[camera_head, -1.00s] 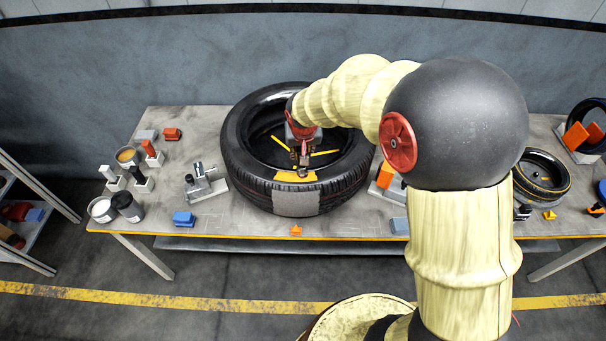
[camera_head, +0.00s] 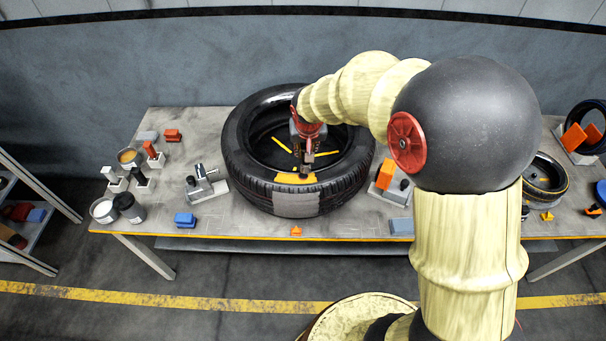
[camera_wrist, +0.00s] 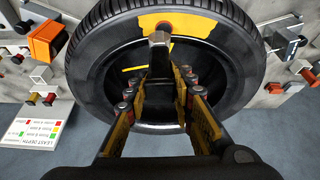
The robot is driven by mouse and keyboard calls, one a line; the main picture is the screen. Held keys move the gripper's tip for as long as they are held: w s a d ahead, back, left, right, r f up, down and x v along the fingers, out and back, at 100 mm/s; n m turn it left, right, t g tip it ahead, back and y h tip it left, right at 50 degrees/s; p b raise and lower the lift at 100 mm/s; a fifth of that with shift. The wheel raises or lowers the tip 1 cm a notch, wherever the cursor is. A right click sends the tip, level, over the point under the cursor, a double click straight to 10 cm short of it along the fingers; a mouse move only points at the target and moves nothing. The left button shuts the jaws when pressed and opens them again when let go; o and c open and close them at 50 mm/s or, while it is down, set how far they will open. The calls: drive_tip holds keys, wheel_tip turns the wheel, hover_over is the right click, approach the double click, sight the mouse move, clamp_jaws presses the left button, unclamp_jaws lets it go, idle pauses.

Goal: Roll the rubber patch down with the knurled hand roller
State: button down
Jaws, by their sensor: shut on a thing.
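The large black tyre (camera_head: 237,165) lies flat on the bench; it also fills the top of the wrist view (camera_wrist: 92,62). A yellow-orange area (camera_head: 320,178) marks its near upper side, seen also in the wrist view (camera_wrist: 203,24). A grey rectangle (camera_head: 296,205) sits on the tread below it. I cannot tell which of these is the rubber patch. My gripper (camera_head: 306,148) is over the tyre's near side. In the wrist view my gripper (camera_wrist: 164,74) is shut on a grey metal tool (camera_wrist: 159,44), apparently the roller, whose end lies against or just above the yellow-orange area; contact is unclear.
A metal fixture (camera_head: 205,187) stands left of the tyre, and an orange block (camera_head: 386,173) on a stand is close to its right. Pots (camera_head: 128,207) and small holders crowd the left end. A smaller wheel (camera_head: 545,175) lies at right. The front strip is mostly clear.

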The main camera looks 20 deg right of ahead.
drive_tip(key=shift+r+p, duration=1.15)
drive_tip(key=shift+r, duration=1.3)
